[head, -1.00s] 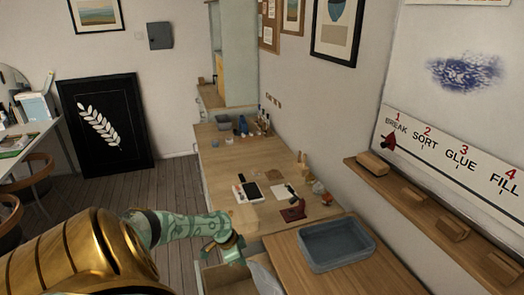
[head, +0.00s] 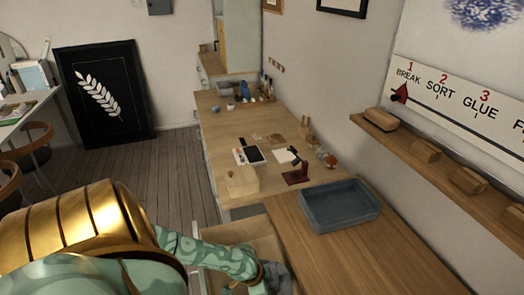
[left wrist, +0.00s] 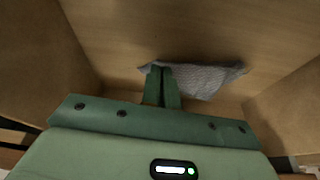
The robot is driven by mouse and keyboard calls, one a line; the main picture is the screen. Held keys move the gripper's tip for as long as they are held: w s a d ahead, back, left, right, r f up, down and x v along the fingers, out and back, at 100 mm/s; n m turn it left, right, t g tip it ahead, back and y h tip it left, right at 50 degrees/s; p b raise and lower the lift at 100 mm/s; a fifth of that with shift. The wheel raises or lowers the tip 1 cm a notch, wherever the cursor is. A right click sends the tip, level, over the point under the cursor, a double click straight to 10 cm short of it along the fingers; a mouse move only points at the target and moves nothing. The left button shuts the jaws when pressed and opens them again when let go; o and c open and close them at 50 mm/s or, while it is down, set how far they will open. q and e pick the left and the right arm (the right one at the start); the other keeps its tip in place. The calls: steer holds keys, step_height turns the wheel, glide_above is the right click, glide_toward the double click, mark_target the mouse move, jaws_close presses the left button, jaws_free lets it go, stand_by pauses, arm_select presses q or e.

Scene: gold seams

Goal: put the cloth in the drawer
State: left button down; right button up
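The grey cloth (left wrist: 205,80) is bunched between the fingertips of my left gripper (left wrist: 161,88) in the left wrist view, with its loose end spreading to the right. In the head view the cloth (head: 278,278) shows at the bottom edge beside my left gripper (head: 258,284), partly cut off. The open drawer (head: 238,232) is pulled out below the worktop, and its wooden walls (left wrist: 290,105) surround the cloth in the left wrist view. Whether the cloth touches the drawer floor is hard to tell. My right gripper is out of view.
A blue-grey tub (head: 342,208) stands on the wooden worktop (head: 340,255) right of the drawer. A light wooden block (head: 241,181) sits on the counter just behind the drawer. A wall shelf (head: 440,155) with several wooden blocks runs along the right.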

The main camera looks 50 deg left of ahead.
arm_select(q)
steer(key=d+f, duration=0.1)
steer(key=d, duration=0.1)
steer(key=d+f+b, duration=0.1)
steer(key=d+f, duration=0.1)
steer(key=shift+s+f, duration=0.2)
steer(key=shift+s, duration=0.2)
steer(key=c, duration=1.2)
jaws_free()
steer(key=shift+r, duration=0.15)
